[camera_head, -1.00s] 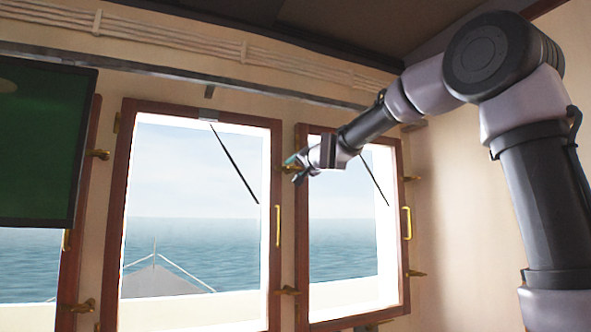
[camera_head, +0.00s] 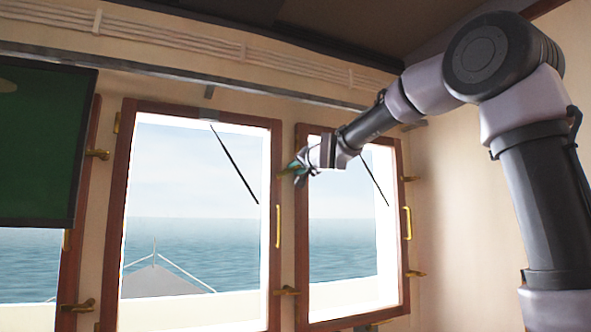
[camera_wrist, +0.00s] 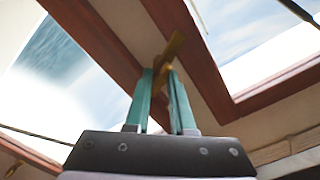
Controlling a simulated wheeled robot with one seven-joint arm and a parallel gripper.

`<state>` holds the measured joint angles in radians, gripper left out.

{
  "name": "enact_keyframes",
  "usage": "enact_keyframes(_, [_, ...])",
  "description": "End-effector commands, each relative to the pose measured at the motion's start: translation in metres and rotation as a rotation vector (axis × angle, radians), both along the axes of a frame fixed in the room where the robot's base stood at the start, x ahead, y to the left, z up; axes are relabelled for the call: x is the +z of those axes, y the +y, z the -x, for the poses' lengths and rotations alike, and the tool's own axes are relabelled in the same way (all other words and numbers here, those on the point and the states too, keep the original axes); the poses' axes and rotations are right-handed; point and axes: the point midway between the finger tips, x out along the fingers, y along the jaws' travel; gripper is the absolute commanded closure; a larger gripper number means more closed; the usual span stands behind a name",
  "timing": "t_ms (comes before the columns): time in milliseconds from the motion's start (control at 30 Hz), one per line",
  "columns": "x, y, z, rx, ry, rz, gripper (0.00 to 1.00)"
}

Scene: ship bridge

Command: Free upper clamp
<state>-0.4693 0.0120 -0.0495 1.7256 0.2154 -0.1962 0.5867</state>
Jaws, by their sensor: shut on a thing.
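The upper clamp (camera_wrist: 174,46) is a brass lever on the post between the two wood-framed windows. In the wrist view it stands between the teal fingertips of my gripper (camera_wrist: 161,74), which are shut on it, and its far end sticks out beyond them. In the head view my gripper (camera_head: 298,170) reaches the post from the right. Only a small brass bit of the clamp (camera_head: 285,170) shows there; the fingers hide the rest.
A lower brass clamp (camera_head: 286,291) sits further down the same post. The middle window (camera_head: 190,210) and the right window (camera_head: 340,240) have brass handles. A dark green screen (camera_head: 42,145) hangs at the left.

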Motion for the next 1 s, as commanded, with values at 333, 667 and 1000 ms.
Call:
enact_keyframes(333, [-0.0005,-0.0014,-0.0006,-0.002,-0.106,0.258,1.0])
enact_keyframes(667, [-0.0005,-0.0011,-0.0004,-0.002,-0.228,0.548,1.0])
enact_keyframes(1000, [-0.0003,-0.0011,-0.0004,-0.002,-0.353,0.846,1.0])
